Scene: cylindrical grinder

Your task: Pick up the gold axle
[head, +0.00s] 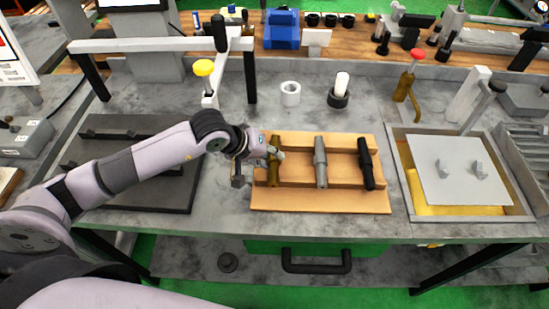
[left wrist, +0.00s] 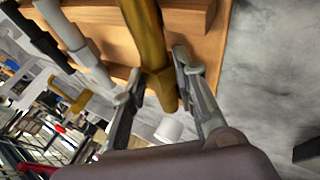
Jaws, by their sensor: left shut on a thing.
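My left gripper (head: 274,153) is at the upper part of the gold axle. In the left wrist view the gold axle (left wrist: 151,45) runs down between the two fingers of my left gripper (left wrist: 157,88), which is shut on it. The axle still lies against the wood there. My right gripper is not in view.
A dark flat plate (head: 130,165) lies left of the rack. A tray with a grey lid plate (head: 455,168) is on the right. A white roll (head: 290,93) and a black ring holding a white cylinder (head: 339,90) stand behind the rack. Bare grey table lies around it.

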